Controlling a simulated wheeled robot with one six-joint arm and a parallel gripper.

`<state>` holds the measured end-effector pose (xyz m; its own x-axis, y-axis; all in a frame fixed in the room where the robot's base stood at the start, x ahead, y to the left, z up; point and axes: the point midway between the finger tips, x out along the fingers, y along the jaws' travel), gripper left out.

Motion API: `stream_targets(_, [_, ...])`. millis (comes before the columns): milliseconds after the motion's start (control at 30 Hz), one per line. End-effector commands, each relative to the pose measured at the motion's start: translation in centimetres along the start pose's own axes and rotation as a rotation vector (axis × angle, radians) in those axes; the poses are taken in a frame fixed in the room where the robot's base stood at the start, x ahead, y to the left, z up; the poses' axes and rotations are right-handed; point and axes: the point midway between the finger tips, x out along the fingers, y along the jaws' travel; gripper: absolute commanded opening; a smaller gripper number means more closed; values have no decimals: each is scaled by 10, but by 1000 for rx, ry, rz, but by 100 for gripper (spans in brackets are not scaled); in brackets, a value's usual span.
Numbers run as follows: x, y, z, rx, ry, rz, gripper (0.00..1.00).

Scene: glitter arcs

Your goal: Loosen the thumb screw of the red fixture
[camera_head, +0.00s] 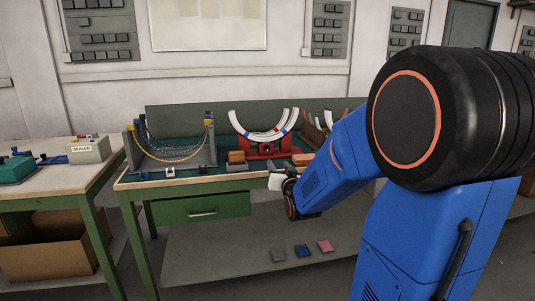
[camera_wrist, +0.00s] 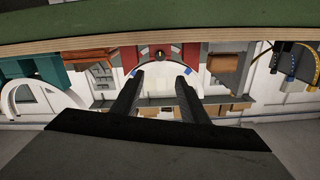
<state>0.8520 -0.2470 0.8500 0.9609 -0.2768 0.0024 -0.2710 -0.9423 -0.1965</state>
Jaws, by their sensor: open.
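The red fixture (camera_head: 262,152) stands on the workbench in the head view, cradling white curved arcs (camera_head: 240,125) with blue and red marks. A small dark round spot on its front may be the thumb screw. In the upside-down wrist view, the red fixture (camera_wrist: 128,58) is at the top middle, with a small round knob (camera_wrist: 160,54), likely the thumb screw, at its centre.
The bench's front edge (camera_wrist: 60,42) crosses the wrist view. A side table (camera_head: 50,181) stands left.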

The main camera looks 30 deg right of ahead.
Motion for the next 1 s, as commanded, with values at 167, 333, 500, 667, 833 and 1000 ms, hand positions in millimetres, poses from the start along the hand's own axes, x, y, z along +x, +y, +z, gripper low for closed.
stream_targets(167, [24, 0, 1, 0, -3, 0, 40])
stream_targets(333, [51, 0, 1, -1, -3, 0, 40])
stream_targets(500, [80, 0, 2, -1, -4, 0, 40])
stream_targets(667, [107, 0, 1, -1, -2, 0, 40])
stream_targets(833, [135, 0, 1, -1, -2, 0, 40])
stream_targets(1000, [155, 0, 1, -1, -3, 0, 40])
